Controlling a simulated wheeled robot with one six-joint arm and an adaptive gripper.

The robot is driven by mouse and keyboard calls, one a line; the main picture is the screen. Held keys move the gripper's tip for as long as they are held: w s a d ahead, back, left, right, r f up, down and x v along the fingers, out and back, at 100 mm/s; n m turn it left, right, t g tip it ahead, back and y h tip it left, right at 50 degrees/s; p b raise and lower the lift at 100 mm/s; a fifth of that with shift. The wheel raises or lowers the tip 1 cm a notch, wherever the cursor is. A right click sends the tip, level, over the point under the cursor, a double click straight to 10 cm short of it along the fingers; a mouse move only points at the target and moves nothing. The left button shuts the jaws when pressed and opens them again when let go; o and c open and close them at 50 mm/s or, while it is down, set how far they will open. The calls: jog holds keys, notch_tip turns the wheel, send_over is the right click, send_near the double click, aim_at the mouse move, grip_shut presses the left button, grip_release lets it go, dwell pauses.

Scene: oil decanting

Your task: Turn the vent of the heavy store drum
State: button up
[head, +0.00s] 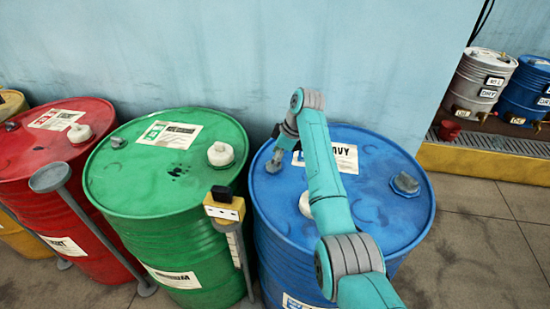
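The blue drum (375,215) stands right of the green drum; its top label (346,158) ends in "VY", the rest being hidden by my arm. A white cap (305,204) is partly behind my arm. My gripper (275,157) points down at the lid's left rear edge, where a small grey fitting-like shape shows; I cannot tell whether that is the vent or part of my gripper. The fingers are too small and hidden to show open or shut.
A green drum (160,180) and a red drum (60,160) stand to the left. A yellow-topped post (224,207) and a grey round-topped stand (50,178) rise in front. Small drums (483,82) stand on a ledge at right; floor there is clear.

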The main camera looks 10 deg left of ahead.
jog(key=c, duration=1.2)
jog(key=shift+o, duration=0.2)
jog(key=shift+f+m, duration=0.1)
jog(key=shift+m, duration=0.2)
jog(key=m, duration=0.2)
jog(key=m+t, duration=0.1)
jog(key=shift+s+m+t, duration=0.15)
jog(key=shift+m+t, duration=0.15)
jog(key=shift+m, duration=0.1)
jog(key=m, duration=0.2)
jog(key=m+t+h, duration=0.1)
jog(key=m, duration=0.1)
jog(key=shift+a+m+t, duration=0.1)
jog(key=shift+m+t, duration=0.2)
jog(key=m+h, duration=0.1)
jog(key=m, duration=0.3)
jog(key=shift+a+t+h, duration=0.1)
jog(key=shift+t+h, duration=0.3)
jog(key=shift+s+m+h, duration=0.1)
jog(key=shift+m+h, duration=0.7)
jog(key=shift+m, duration=1.6)
